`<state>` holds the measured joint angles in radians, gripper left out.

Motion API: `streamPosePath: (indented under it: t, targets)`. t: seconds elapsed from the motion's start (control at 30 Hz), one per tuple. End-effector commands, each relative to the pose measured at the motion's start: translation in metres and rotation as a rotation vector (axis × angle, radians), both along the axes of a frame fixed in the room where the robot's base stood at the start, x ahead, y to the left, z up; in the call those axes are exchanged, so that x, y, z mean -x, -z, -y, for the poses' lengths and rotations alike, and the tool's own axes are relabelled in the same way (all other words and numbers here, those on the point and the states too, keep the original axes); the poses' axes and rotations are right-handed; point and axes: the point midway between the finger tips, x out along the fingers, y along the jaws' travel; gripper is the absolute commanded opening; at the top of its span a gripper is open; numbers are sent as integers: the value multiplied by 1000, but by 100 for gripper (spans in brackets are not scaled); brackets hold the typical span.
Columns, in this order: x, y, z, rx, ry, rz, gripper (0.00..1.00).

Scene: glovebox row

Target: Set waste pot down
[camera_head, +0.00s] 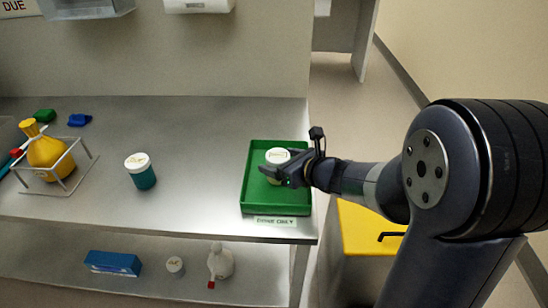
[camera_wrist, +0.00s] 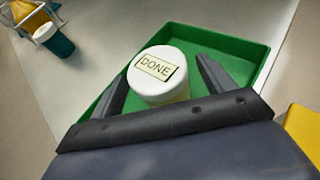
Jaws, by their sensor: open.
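A white-lidded pot (camera_head: 277,157) stands upright in the green tray (camera_head: 248,200) on the steel bench. In the wrist view the pot's lid (camera_wrist: 157,67) bears a label reading "DONE", and the green tray (camera_wrist: 235,45) surrounds it. My gripper (camera_head: 278,175) is at the tray with its jaws open. In the wrist view the fingers of my gripper (camera_wrist: 163,88) lie on either side of the pot, with gaps visible. The pot's base is partly hidden by my gripper. A second pot (camera_head: 142,172), teal with a white lid, stands on the bench to the left.
The lower shelf (camera_head: 150,280) holds a blue box (camera_head: 113,263), a small white jar (camera_head: 175,266) and a white bottle (camera_head: 221,262). A yellow-topped cabinet (camera_head: 365,235) stands right of the bench. The bench between the teal pot and tray is clear.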

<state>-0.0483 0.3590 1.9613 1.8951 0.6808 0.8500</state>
Motion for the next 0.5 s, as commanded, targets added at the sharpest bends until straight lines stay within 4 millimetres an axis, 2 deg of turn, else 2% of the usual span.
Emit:
streamPosePath:
  t: [0.03, 0.2, 0.5]
  targets:
    - [8, -8, 9, 1, 5, 2, 77]
    - [33, -23, 33, 0, 6, 3, 77]
    - [58, -34, 54, 0, 1, 0, 77]
